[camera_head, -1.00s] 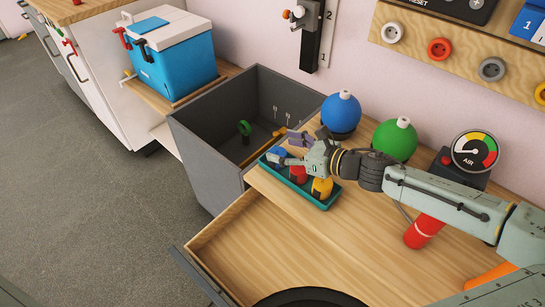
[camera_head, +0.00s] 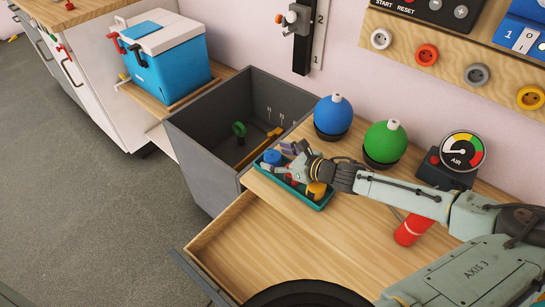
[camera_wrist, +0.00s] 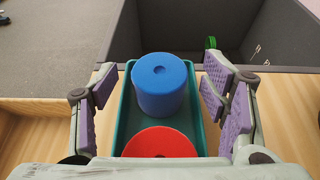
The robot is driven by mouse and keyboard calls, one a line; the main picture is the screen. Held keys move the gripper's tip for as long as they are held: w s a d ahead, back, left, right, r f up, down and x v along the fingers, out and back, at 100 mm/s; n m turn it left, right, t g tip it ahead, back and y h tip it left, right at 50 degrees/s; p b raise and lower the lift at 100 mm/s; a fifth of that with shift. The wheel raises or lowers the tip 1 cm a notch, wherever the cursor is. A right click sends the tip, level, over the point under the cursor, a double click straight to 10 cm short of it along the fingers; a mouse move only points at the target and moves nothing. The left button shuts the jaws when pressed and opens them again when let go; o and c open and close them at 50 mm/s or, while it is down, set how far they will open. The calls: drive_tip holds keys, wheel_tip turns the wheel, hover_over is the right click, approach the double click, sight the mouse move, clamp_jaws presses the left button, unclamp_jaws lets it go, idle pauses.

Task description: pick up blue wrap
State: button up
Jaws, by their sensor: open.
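The blue wrap (camera_head: 271,157) is a short upright blue roll at the far-left end of the teal tray (camera_head: 318,206). In the wrist view the blue wrap (camera_wrist: 161,88) stands ahead, between the open jaws and apart from their purple pads. A red roll (camera_wrist: 160,143) is nearer in the tray. My gripper (camera_head: 283,159) is open and empty over the tray, and partly hides the rolls in the head view. A yellow roll (camera_head: 317,190) is at the tray's near end.
A deep grey bin (camera_head: 208,150) stands just beyond the tray, with a green item inside. Blue (camera_head: 333,115) and green (camera_head: 385,142) round objects stand behind my arm. An open drawer (camera_head: 215,240) is in front. A red cylinder (camera_head: 412,230) is beneath my arm.

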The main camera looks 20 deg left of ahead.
drive_tip(key=shift+w+a+f, duration=0.1)
drive_tip(key=shift+a+f, duration=0.1)
drive_tip(key=shift+a, duration=0.1)
drive_tip(key=shift+c, duration=0.2)
drive_tip(key=c, duration=1.2)
